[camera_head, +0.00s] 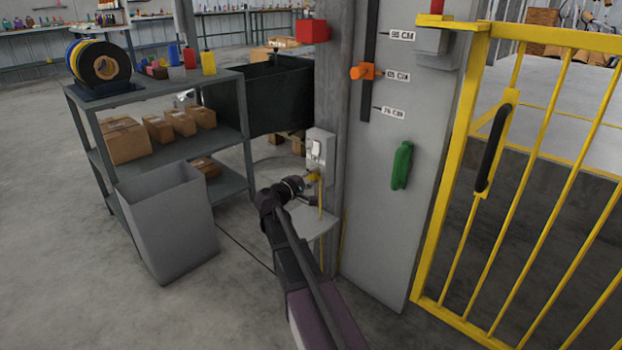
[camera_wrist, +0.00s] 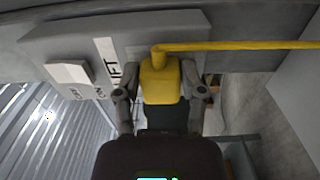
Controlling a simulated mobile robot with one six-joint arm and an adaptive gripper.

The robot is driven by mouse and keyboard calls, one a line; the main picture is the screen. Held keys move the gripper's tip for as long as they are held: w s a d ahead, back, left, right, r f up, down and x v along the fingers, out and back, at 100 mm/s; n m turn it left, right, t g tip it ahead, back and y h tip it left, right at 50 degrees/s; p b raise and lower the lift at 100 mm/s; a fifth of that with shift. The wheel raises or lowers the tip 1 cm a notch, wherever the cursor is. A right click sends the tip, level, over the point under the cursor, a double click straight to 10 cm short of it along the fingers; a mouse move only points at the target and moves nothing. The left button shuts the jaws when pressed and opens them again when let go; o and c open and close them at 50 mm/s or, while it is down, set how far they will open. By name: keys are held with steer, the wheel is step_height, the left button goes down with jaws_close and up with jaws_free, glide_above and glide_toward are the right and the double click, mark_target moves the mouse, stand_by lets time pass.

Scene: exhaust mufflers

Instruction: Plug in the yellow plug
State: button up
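The yellow plug (camera_wrist: 160,82) sits between the two fingers of my gripper (camera_wrist: 161,88) in the wrist view, and the fingers appear to press on its sides. Its yellow cord (camera_wrist: 250,45) runs off to the right. The plug is right at the grey wall box (camera_wrist: 60,38), which has a label reading LIFT and a pale rocker switch (camera_wrist: 69,72). In the head view my gripper (camera_head: 308,182) is at the lower part of the box (camera_head: 320,138), with a bit of the yellow plug (camera_head: 314,176) showing. The socket is hidden, and I cannot tell whether the plug is seated.
A small grey ledge (camera_head: 315,223) is below the box. A grey bin (camera_head: 167,222) and a shelf (camera_head: 160,88) with cartons stand left. A panel with a green handle (camera_head: 402,166) and a yellow gate (camera_head: 452,180) are right. Floor at front left is clear.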

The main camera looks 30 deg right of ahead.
steer(key=o, duration=0.4)
steer(key=v, duration=1.2)
stand_by(0.3)
steer(key=shift+r, duration=0.1)
stand_by(0.3)
